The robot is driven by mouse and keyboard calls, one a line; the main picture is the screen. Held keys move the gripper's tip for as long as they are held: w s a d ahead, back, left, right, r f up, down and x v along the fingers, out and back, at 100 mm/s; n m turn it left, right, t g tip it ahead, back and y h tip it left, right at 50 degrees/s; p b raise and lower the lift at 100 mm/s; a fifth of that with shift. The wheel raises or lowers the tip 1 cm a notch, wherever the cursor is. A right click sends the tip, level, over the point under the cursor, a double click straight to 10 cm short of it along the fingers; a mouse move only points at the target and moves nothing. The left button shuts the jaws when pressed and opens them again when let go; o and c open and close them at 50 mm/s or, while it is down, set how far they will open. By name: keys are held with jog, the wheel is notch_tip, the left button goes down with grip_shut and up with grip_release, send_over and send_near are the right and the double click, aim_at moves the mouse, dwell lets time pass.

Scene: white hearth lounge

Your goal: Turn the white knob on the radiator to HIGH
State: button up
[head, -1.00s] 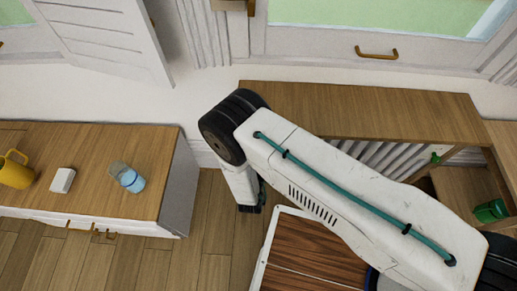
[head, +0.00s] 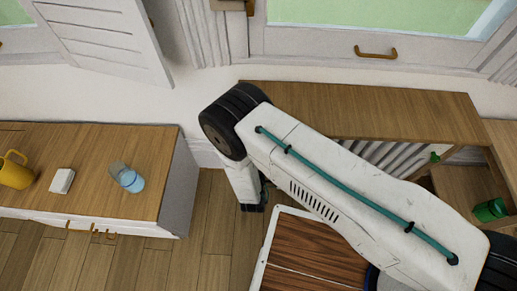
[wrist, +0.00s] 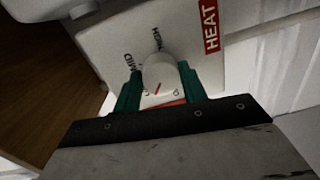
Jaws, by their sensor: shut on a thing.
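The white knob (wrist: 158,72) sits on a pale panel (wrist: 105,38) in the wrist view. The panel has black MID and HIGH marks at the knob's upper left and a red HEAT label (wrist: 210,25) to the right. A short red line shows on the knob's near face; which mark it points to is hard to tell. My gripper (wrist: 160,78) is shut on the knob, with one green finger on each side. In the head view my gripper (head: 253,207) hangs low beside the wooden-topped cover; the knob is hidden there. White radiator ribs (head: 392,153) show under the cover's top.
A wooden shelf top (head: 370,110) runs along the wall below the window. A cabinet (head: 95,150) at left holds a yellow mug (head: 15,172), a white block (head: 62,181) and a glass (head: 127,177). A green can (head: 489,210) stands at right. Floor shows between.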

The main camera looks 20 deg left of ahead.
jog(key=shift+s+a+f+m+t+y, duration=0.1)
jog(key=shift+m+y, duration=0.25)
jog(key=shift+m, duration=4.6)
jog(key=shift+w+f+m+t+y, duration=0.1)
jog(key=shift+m+y, duration=0.2)
jog(key=shift+m, duration=4.7)
jog(key=shift+s+a+f+m+t+y, duration=0.1)
jog(key=shift+m+y, duration=0.25)
jog(key=shift+m, duration=4.6)
jog(key=o, duration=1)
jog(key=v, duration=0.7)
jog(key=shift+s+d, duration=0.15)
jog(key=shift+s, duration=0.2)
